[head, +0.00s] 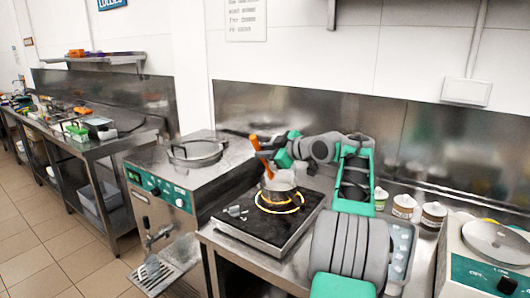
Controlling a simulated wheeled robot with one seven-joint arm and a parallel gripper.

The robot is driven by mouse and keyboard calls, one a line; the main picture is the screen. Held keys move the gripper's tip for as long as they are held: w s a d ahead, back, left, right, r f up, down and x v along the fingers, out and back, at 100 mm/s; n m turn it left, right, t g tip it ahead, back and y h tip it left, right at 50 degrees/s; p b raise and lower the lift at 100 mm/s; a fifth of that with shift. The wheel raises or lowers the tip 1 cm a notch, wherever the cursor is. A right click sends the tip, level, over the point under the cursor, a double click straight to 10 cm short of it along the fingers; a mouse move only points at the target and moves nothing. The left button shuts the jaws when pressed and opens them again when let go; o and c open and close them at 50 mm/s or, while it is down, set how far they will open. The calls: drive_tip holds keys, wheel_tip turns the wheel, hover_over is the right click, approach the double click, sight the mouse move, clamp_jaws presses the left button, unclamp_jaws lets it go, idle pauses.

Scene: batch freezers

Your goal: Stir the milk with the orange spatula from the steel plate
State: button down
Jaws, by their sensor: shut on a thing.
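The orange spatula (256,144) is held at a tilt, its handle up and its lower end reaching down to the pot. My gripper (266,153) is shut on the spatula's handle, above the left side of the pot. The small light-coloured pot (281,186) stands on the black hob, with a glowing orange ring around its base. The spatula's lower end is at or inside the pot; its tip is hidden. The milk cannot be made out clearly at this size. I cannot pick out the steel plate.
The black hob (248,235) sits on a steel counter. A batch freezer (160,190) stands to the left and another machine (487,255) at the far right. Small jars (404,206) stand right of my arm. A long cluttered steel bench (80,145) runs along the left wall.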

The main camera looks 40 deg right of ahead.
idle(0.4)
wheel_tip(320, 180, up, 5)
drive_tip(key=p, duration=0.4)
idle(0.4)
